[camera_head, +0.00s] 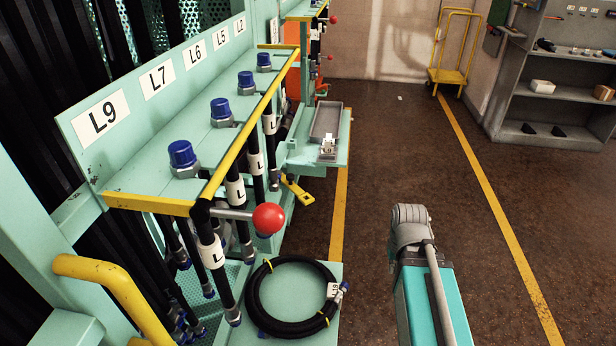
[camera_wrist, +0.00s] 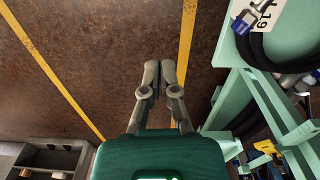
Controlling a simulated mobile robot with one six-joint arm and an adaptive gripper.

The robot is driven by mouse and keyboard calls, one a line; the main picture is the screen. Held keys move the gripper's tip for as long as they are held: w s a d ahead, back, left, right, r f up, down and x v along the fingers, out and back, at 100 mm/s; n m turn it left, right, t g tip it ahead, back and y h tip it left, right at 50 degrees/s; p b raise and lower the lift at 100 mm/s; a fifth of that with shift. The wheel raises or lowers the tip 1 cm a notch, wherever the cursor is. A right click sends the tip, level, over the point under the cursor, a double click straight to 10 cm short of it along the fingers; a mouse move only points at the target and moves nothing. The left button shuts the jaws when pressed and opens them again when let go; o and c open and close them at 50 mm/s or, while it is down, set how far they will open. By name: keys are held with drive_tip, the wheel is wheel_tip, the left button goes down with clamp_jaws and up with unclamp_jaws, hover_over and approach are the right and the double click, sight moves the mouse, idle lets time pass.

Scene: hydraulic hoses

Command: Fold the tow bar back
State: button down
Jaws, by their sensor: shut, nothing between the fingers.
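A short yellow bar (camera_head: 299,190) with a hole near its outer end sticks out low from the green frame, angled down towards the aisle; it looks like the tow bar. Its inner end is hidden behind the hoses and frame. A yellow part (camera_wrist: 265,147) at the lower right of the wrist view may be the same bar. My gripper (camera_wrist: 160,68) points over the brown floor in the wrist view, its two grey fingers together and empty. It is apart from the yellow bar. In the head view my arm hides the fingers.
A coiled black hose (camera_head: 251,300) lies on a green shelf at the bottom. A red ball knob (camera_head: 268,218) juts out from the hose rack (camera_head: 150,130). A grey tray (camera_head: 326,121) sits on a ledge. The brown floor between the yellow lines is clear.

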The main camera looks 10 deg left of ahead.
drive_tip(key=w+d+f+n+t+h+b, duration=0.1)
drive_tip(key=w+f+n+t+h+b, duration=0.15)
drive_tip(key=w+n+t+b, duration=0.4)
drive_tip(key=w+d+f+n+t+h+b, duration=0.1)
drive_tip(key=w+d+n+h+b, duration=0.15)
drive_tip(key=w, duration=0.65)
drive_tip(key=w+a+r+n+t+y+b, duration=0.1)
drive_tip(key=w+a+r+n+t+b, duration=0.1)
drive_tip(key=w+a+n+t+b, duration=0.65)
drive_tip(key=w+a+n+y+b, duration=0.2)
drive_tip(key=a+n+y, duration=0.3)
drive_tip(key=a+n, duration=0.3)
drive_tip(key=w+a+f+n+y+b, duration=0.1)
drive_tip(key=a+n+y, duration=0.4)
drive_tip(key=n, duration=1)
drive_tip(key=w+a+b, duration=0.1)
drive_tip(key=a, duration=0.2)
drive_tip(key=shift+w+a+f+t+y, duration=0.25)
drive_tip(key=shift+a+f+t+y, duration=0.05)
drive_tip(key=shift+y, duration=0.1)
drive_tip(key=shift+w, duration=0.1)
